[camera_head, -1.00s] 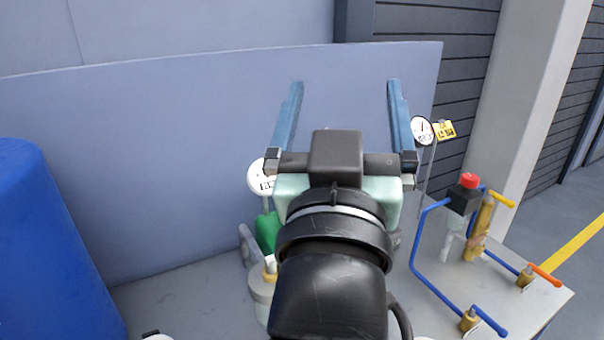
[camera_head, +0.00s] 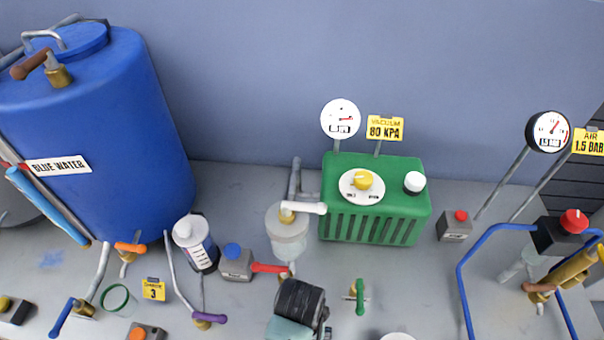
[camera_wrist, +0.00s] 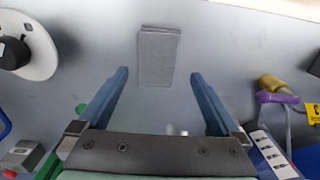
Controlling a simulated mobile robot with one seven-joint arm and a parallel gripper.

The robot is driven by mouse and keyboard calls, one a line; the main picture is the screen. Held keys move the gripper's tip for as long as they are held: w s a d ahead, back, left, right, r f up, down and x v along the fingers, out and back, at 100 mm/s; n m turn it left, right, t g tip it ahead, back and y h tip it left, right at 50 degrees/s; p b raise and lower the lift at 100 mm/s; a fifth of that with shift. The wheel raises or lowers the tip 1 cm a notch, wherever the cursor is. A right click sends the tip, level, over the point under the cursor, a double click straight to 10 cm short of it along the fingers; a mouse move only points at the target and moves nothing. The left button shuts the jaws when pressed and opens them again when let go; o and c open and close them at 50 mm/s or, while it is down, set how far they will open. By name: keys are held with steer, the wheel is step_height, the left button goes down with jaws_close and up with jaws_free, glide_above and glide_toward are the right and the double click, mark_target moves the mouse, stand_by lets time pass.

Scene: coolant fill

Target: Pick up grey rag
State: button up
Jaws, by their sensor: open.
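The grey rag (camera_wrist: 158,58) lies folded and flat on the pale grey bench top in the wrist view. My gripper (camera_wrist: 160,74) is open, with its two blue fingers apart. In the picture the rag lies between and just beyond the fingertips; how high they are above it I cannot tell. Nothing is held. In the head view part of my arm's end shows at the bottom edge; the fingers and the rag are not visible there.
A blue tank (camera_head: 95,130) stands at the left, a green vacuum unit (camera_head: 375,200) at the back. A purple-handled valve (camera_head: 207,318) and a bottle (camera_head: 196,243) stand left of my arm; blue piping (camera_head: 465,285) is at right. In the wrist view the bench around the rag is clear.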

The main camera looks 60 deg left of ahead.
steer(key=shift+w+f+p, duration=0.15)
steer(key=shift+f, duration=1.7)
steer(key=shift+w+f+p, duration=0.15)
steer(key=shift+f, duration=1.7)
steer(key=c, duration=1.1)
steer(key=shift+r, duration=5.05)
steer(key=shift+c, duration=0.2)
